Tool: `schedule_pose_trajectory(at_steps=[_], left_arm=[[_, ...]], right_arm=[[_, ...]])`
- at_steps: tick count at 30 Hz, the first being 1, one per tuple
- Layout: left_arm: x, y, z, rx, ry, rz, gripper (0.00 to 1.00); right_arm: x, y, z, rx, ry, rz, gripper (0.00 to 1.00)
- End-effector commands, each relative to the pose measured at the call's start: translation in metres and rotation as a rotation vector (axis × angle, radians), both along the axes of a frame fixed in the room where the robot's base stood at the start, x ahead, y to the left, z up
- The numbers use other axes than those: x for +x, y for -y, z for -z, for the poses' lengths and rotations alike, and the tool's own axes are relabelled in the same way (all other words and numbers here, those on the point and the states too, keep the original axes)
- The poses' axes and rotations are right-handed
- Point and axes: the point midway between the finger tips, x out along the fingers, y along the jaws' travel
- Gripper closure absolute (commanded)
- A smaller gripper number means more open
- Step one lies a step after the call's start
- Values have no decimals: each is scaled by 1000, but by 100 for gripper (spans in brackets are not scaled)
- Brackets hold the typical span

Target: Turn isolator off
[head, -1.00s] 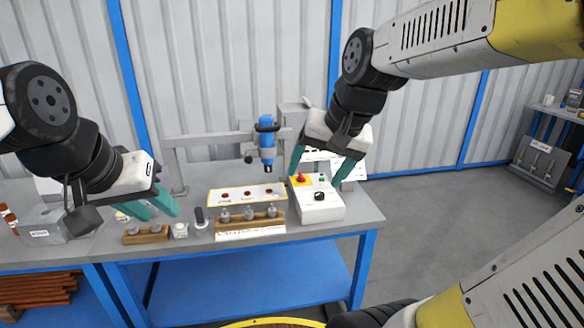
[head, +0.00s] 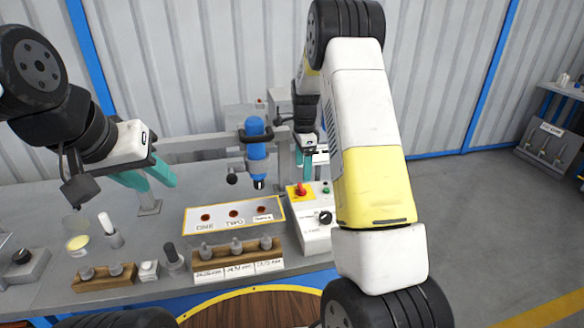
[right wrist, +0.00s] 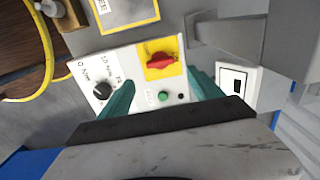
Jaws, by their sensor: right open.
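The isolator is a red rotary handle on a yellow plate (head: 298,190), on the sloped face of a white control box (head: 318,238). In the right wrist view the red handle (right wrist: 160,59) lies roughly across the picture. My right gripper (right wrist: 160,88) is open over the box; its teal fingers are on either side of the green button, near the red handle, with nothing between them. My left gripper (head: 150,178) is open and empty above the left of the bench.
A black knob (right wrist: 103,90) and a green button (right wrist: 163,97) share the box face. A blue drill-like tool (head: 256,145) hangs from a grey frame left of the box. A marked plate (head: 233,216) and wooden blocks with pegs (head: 238,260) stand nearby.

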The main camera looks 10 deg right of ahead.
Motion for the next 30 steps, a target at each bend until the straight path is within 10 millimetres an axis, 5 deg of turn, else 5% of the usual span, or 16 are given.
schedule_pose_trajectory(at_steps=[15, 27, 30], left_arm=[[0, 0, 0, 0, 0, 0, 64], [0, 0, 0, 0, 0, 0, 64], [0, 0, 0, 0, 0, 0, 64]], right_arm=[[0, 0, 70, -2, -6, 9, 25], [1, 0, 81, -2, -4, 8, 25], [1, 0, 81, -2, -4, 8, 41]])
